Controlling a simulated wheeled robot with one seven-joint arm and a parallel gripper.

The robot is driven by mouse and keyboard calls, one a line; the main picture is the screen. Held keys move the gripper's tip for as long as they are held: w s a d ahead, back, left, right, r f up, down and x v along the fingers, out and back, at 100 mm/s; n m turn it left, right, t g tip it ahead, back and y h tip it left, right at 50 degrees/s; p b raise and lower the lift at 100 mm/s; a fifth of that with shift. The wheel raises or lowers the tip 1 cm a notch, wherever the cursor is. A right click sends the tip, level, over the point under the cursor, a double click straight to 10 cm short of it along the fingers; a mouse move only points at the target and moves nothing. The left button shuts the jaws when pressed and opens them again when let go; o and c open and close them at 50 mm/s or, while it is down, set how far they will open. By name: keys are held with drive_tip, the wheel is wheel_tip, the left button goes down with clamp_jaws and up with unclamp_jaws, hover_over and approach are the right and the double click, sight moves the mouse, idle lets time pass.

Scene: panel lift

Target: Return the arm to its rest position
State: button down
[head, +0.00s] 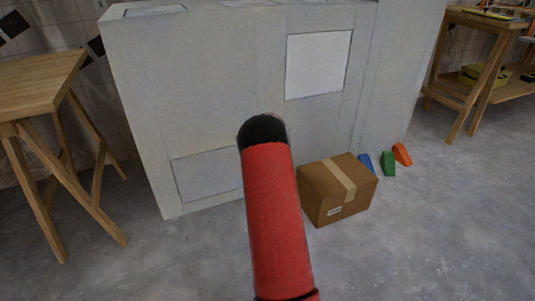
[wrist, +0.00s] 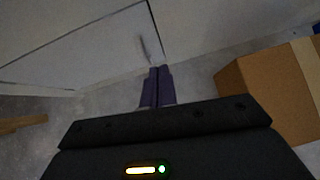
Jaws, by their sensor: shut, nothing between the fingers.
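In the head view my red arm link with a black end stretches forward over the floor toward a large light grey cabinet (head: 220,75). My gripper is hidden in that view. In the wrist view my gripper (wrist: 158,70) shows two dark fingers close together, shut with nothing between them. The fingers point toward the floor near the cabinet's base. A pale panel (wrist: 80,45) with a dark outline and a small handle-like mark lies just beyond the fingertips to the left. The same low panel shows in the head view (head: 205,176), partly hidden by my arm.
A taped cardboard box (head: 338,190) stands on the floor right of my arm; it also shows in the wrist view (wrist: 265,85). Blue, green (head: 388,164) and orange pieces lie behind it. Wooden tables stand left (head: 40,80) and right (head: 490,20). The front floor is clear.

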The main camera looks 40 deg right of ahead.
drive_tip(key=shift+s+a+r, duration=0.15)
drive_tip(key=shift+s+r, duration=0.3)
drive_tip(key=shift+s, duration=0.1)
drive_tip(key=a+r+m+t+h+p, duration=0.1)
drive_tip(key=a+r+m, duration=0.25)
drive_tip(key=r, duration=0.55)
drive_tip(key=a+r+m+h+p, duration=0.1)
drive_tip(key=a+r+m+p, duration=0.15)
drive_tip(key=r+m, duration=0.45)
drive_tip(key=s+a+r+m+h+p, duration=0.1)
drive_tip(key=s+a+r+m, duration=0.65)
drive_tip(key=r, duration=0.55)
drive_tip(key=s+a+r+m+g+y+p, duration=0.1)
drive_tip(key=s+a+m, duration=0.5)
drive_tip(key=s+a, duration=0.7)
drive_tip(key=s+a+r+m+g+y+p, duration=0.1)
drive_tip(key=s+a+m+y, duration=0.4)
drive_tip(key=s+a, duration=0.9)
drive_tip(key=s+m+g+p, duration=0.1)
drive_tip(key=s+m+p, duration=0.1)
drive_tip(key=s, duration=0.1)
drive_tip(key=shift+a+r+m+g+p, duration=0.3)
drive_tip(key=shift+g, duration=0.1)
